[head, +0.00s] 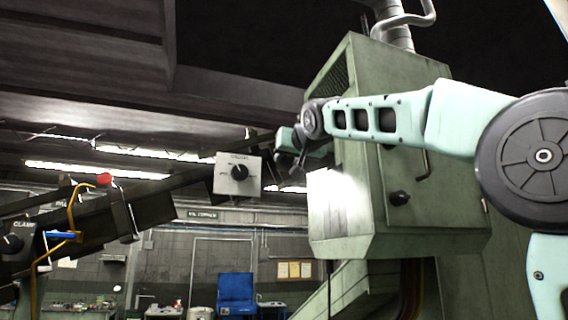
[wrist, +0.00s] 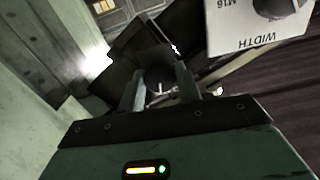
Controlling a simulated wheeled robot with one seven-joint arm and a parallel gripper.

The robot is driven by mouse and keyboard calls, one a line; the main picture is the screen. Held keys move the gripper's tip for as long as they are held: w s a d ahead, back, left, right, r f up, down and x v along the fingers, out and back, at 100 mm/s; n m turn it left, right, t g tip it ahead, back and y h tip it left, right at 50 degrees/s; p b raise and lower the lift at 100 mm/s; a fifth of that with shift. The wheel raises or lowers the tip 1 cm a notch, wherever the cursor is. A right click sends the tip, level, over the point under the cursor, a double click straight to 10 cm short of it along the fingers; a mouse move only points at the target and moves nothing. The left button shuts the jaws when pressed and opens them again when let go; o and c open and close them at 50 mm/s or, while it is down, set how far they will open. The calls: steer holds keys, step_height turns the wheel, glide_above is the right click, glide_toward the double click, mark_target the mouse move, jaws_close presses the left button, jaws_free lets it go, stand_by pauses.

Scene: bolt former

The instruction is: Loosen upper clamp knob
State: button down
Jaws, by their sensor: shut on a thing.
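My gripper (wrist: 160,84) shows in the wrist view with its two grey fingers on either side of a dark, rounded knob (wrist: 157,72), and it is shut on it. This fits the upper clamp knob, but the piece is in deep shadow and its turn cannot be read. In the head view my gripper (head: 287,163) is at the right end of the dark slanted beam (head: 195,180), just right of the white WIDTH panel. The knob is not clearly visible there.
The white WIDTH panel (head: 225,188) with its black dial (head: 239,172) is close beside my gripper; the panel (wrist: 230,30) also shows in the wrist view. A green machine cabinet (head: 350,200) stands right behind the arm. A CLAMP dial (head: 12,243) and red ball (head: 104,180) are far left.

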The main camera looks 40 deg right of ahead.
steer(key=m+b, duration=0.1)
steer(key=m, duration=0.2)
steer(key=shift+f+m+b, duration=0.15)
steer(key=shift+m+b, duration=0.55)
steer(key=shift+m, duration=1.3)
steer(key=c, duration=0.8)
jaws_free()
steer(key=shift+c, duration=0.2)
steer(key=b+v, duration=0.3)
steer(key=v, duration=0.5)
